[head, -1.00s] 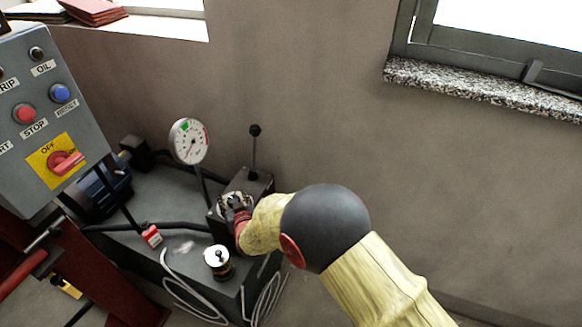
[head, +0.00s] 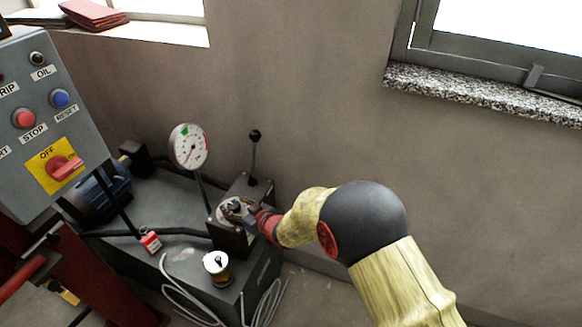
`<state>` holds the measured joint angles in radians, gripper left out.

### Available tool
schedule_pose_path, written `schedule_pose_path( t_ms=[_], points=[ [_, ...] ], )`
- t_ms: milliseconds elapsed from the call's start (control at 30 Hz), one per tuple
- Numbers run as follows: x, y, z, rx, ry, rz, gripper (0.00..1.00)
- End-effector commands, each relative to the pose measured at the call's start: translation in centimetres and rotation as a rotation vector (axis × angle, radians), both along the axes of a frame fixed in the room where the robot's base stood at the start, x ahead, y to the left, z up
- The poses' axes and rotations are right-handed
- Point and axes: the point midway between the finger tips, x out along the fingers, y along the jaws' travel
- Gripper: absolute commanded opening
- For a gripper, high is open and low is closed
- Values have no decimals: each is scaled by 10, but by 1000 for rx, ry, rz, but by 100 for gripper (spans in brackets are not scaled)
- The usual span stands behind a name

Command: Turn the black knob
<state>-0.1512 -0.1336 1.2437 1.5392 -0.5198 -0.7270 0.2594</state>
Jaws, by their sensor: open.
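The black knob (head: 234,204) shows as a small dark piece on a pale round plate (head: 224,213), on top of a dark block. My gripper (head: 241,211) is open at the right side of the knob, with my arm coming in from the lower right. The fingers overlap the plate's right part in this view. I cannot tell whether they touch the knob.
A lever with a black ball (head: 254,135) stands behind the block. A round gauge (head: 188,147) rises to the left. A capped filler (head: 217,266) stands in front on the grey tank (head: 185,262). A control panel (head: 45,120) is at far left.

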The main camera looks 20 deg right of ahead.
Motion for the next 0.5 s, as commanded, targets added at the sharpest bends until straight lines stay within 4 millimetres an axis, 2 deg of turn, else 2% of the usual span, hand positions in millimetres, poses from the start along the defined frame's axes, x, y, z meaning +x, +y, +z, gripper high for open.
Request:
schedule_pose_path(
  t_ms=[33, 333, 500],
  points=[
    [-7, -5, 11, 1, -3, -2, 49],
    [-51, -29, 31, 0, -2, -3, 49],
    [-40, -45, 56, -45, 13, -52, 49]
  ],
)
